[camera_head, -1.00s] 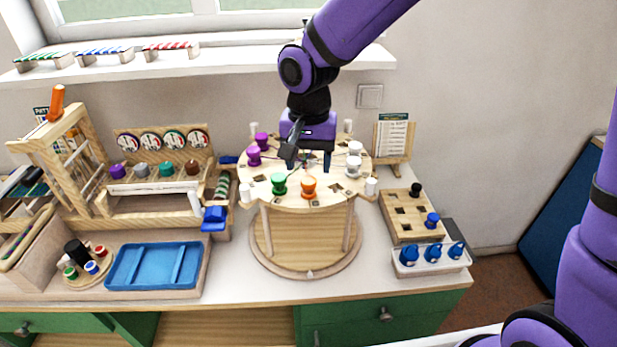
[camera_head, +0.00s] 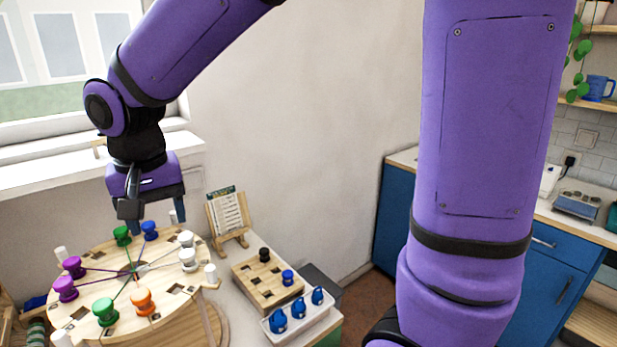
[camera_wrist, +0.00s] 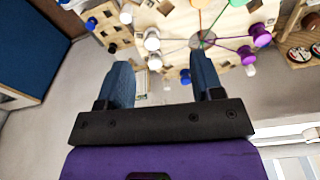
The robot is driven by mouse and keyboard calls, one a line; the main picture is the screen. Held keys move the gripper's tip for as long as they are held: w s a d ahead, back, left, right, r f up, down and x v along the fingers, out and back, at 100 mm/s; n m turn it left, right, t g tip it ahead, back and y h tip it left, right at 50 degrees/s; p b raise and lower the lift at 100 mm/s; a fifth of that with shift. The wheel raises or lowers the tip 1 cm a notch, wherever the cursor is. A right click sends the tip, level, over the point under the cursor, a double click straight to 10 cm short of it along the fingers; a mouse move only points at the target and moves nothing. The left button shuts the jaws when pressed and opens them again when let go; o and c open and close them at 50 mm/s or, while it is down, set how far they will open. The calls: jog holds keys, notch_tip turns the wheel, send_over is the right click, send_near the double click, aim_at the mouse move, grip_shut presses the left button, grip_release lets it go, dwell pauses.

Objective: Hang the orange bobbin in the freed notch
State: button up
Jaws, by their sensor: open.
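The orange bobbin (camera_head: 142,302) stands at the front of the round wooden board (camera_head: 120,280), with an orange cord running from it to the board's centre. Dark square holes show in the board, one of them (camera_head: 177,289) bare to the right of the orange bobbin; I cannot tell which notch is the freed one. My gripper (camera_head: 157,222) is open and empty above the back of the board, over a blue bobbin (camera_head: 150,231) and a green bobbin (camera_head: 122,236). In the wrist view my gripper's fingers (camera_wrist: 160,75) are apart with nothing between them.
White bobbins (camera_head: 188,260) stand on the board's right, purple ones (camera_head: 64,289) on its left, and a green one (camera_head: 106,312) beside the orange. Short white posts (camera_head: 210,273) stand at the rim. A holed block (camera_head: 265,283) and a tray of blue pieces (camera_head: 300,316) lie to the right.

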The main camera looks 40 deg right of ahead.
jog(key=s+d+r+n+t, duration=0.1)
jog(key=s+d+r+t, duration=0.1)
jog(key=s+d, duration=0.6)
jog(key=s+d+r+n+t, duration=0.1)
jog(key=s+d+r, duration=0.3)
jog(key=s+d, duration=0.4)
jog(key=d+t, duration=0.1)
jog(key=d, duration=0.1)
jog(key=shift+s+d+r, duration=0.3)
jog(key=shift+r, duration=0.1)
